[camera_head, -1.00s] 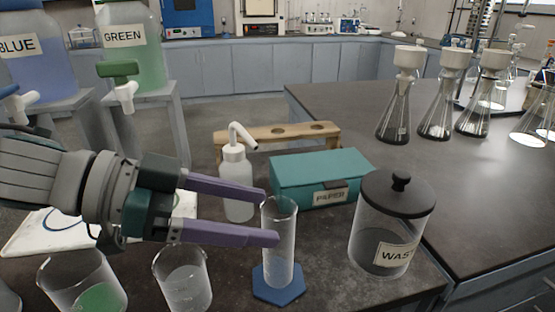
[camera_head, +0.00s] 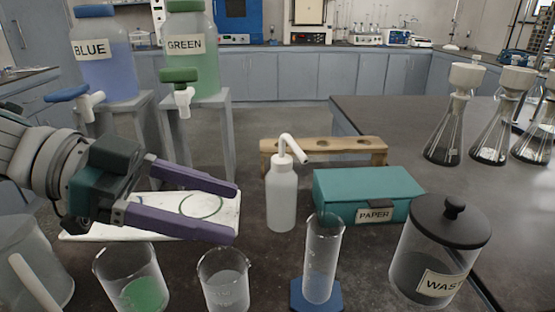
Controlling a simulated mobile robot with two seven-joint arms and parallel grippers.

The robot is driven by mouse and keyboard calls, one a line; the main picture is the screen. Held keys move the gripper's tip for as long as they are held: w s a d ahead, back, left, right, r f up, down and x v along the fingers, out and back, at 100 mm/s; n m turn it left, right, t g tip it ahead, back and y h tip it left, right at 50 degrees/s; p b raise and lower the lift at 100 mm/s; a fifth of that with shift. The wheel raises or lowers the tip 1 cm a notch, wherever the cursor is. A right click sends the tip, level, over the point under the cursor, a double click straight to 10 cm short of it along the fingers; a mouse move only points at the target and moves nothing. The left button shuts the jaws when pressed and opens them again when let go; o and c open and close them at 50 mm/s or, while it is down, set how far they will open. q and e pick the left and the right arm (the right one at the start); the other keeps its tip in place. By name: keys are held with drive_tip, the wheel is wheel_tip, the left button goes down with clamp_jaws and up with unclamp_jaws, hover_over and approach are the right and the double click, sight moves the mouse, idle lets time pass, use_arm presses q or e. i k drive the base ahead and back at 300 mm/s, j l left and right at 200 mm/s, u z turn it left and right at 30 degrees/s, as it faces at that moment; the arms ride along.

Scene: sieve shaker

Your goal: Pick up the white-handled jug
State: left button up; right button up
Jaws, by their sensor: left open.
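The clear jug with a white handle (camera_head: 30,288) stands at the lower left, cut off by the picture's edge. Its white handle slants across its near side. My left gripper (camera_head: 235,213) comes in from the left with its two purple fingers apart and nothing between them. It is above the white tray (camera_head: 78,229), to the right of and beyond the jug. The jug is below my left arm and apart from the fingers. My right gripper is not in view.
A beaker with green contents (camera_head: 140,290), a second beaker (camera_head: 224,285) and a graduated cylinder (camera_head: 322,262) line the front. A wash bottle (camera_head: 281,195), teal paper box (camera_head: 365,190) and waste jar (camera_head: 440,255) stand right. Bare counter lies between bottle and beakers.

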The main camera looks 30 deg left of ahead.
sight(34, 279)
drive_tip(key=u, duration=2.2)
